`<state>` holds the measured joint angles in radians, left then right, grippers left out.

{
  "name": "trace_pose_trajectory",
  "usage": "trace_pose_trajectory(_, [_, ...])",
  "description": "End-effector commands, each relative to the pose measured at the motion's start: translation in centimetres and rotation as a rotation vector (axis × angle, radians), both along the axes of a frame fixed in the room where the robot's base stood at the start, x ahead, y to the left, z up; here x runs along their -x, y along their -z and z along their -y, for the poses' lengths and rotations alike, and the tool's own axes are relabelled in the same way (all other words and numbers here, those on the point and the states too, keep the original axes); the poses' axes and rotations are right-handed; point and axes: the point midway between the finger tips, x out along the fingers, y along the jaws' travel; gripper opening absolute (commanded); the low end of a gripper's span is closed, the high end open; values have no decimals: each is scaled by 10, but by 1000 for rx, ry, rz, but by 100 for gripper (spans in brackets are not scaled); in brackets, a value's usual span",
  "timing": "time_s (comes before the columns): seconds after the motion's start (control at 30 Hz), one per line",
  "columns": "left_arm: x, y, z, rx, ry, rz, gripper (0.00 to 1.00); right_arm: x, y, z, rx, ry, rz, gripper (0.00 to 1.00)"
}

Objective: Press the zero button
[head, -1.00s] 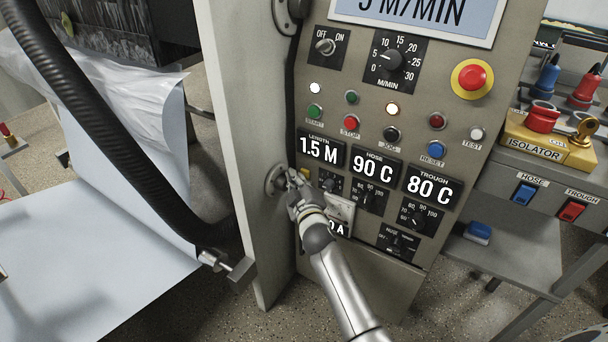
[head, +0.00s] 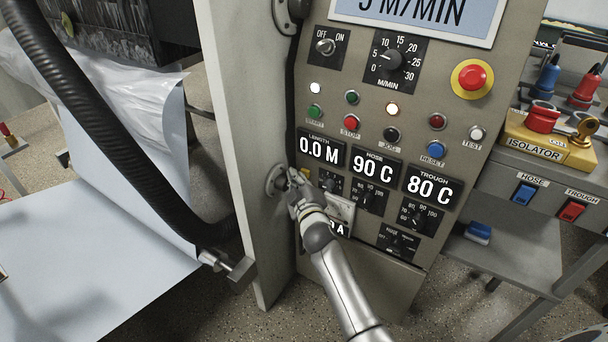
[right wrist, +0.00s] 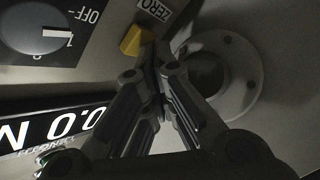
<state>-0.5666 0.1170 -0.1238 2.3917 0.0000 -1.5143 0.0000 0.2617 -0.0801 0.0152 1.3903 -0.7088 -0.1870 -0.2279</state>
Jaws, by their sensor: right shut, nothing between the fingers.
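The yellow zero button (right wrist: 131,42) shows in the right wrist view, with the ZERO label (right wrist: 154,9) beside it. My right gripper (right wrist: 158,55) is shut and empty, with its fingertips right at the button's edge. Whether they touch it I cannot tell. In the head view my right gripper (head: 294,177) is at the left edge of the control panel, below the length display (head: 321,150), which reads 0.0 M. The button is mostly hidden there. My left gripper is not in view.
A round flanged fitting (right wrist: 222,75) is close beside the fingers. A dial (right wrist: 45,28) is on the other side. The hose display (head: 374,167) reads 90 C and the trough display (head: 430,187) 80 C. A red stop knob (head: 472,78) is higher up.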

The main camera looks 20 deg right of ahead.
Motion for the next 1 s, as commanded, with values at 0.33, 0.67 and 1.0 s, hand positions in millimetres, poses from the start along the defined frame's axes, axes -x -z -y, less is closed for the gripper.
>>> trace_pose_trajectory(0.33, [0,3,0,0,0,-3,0,8,0,-10,0,1,-1,0])
trace_pose_trajectory(0.67, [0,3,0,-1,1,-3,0,13,0,-17,-2,-1,0,0])
trace_pose_trajectory(1.0, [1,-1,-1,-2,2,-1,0,34,1,-43,-3,0,0,0])
